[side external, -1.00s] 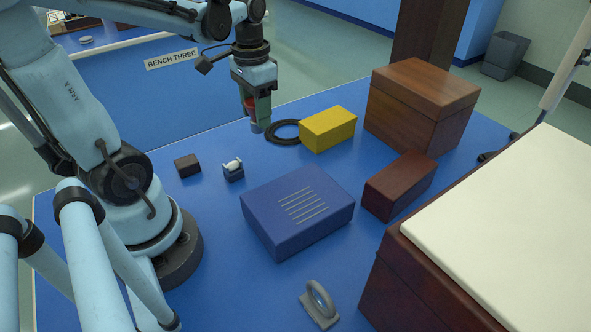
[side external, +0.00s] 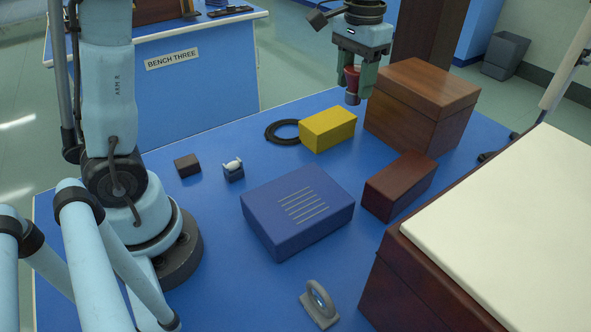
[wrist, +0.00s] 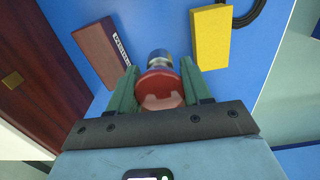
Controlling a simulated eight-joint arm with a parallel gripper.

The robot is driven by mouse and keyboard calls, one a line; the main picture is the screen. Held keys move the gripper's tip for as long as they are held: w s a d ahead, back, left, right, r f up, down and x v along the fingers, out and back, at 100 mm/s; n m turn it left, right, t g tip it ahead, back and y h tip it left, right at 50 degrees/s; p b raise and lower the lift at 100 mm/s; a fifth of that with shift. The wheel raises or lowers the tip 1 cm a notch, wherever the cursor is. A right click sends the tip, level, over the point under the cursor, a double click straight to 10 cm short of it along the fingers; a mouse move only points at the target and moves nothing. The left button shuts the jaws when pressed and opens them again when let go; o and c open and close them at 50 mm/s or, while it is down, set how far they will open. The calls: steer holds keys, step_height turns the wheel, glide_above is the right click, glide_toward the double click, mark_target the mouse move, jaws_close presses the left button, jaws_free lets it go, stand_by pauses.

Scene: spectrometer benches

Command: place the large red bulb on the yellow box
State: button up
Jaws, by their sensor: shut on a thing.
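The large red bulb (side external: 352,78) has a red body and a grey metal end that points down. My gripper (side external: 355,88) is shut on it and holds it in the air, near the wooden box and above and to the right of the yellow box in the side view. In the wrist view the bulb (wrist: 161,88) sits between the green fingers of my gripper (wrist: 161,84). The yellow box (side external: 328,129) lies on the blue bench with a bare top. It also shows at the upper right of the wrist view (wrist: 211,38), apart from the bulb.
A tall wooden box (side external: 420,105) stands right of the yellow box. A dark red box (side external: 400,186) and a blue box with lines (side external: 297,215) are nearer. A black cable coil (side external: 273,132) lies left of the yellow box.

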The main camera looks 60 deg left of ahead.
steer(key=w+a+f, duration=0.1)
steer(key=a+f, duration=0.1)
steer(key=a, duration=0.1)
steer(key=w+a+f, duration=0.1)
steer(key=a+f, duration=0.1)
steer(key=a, duration=0.2)
steer(key=w+a+f, duration=0.1)
steer(key=a+f, duration=0.1)
steer(key=a, duration=0.1)
steer(key=shift+w+a+f, duration=0.25)
steer(key=shift+a+f, duration=0.05)
steer(key=shift+f, duration=0.05)
steer(key=shift+a+f, duration=0.1)
steer(key=shift+f, duration=2)
steer(key=o, duration=1.1)
steer(key=shift+f, duration=0.1)
steer(key=shift+c, duration=0.2)
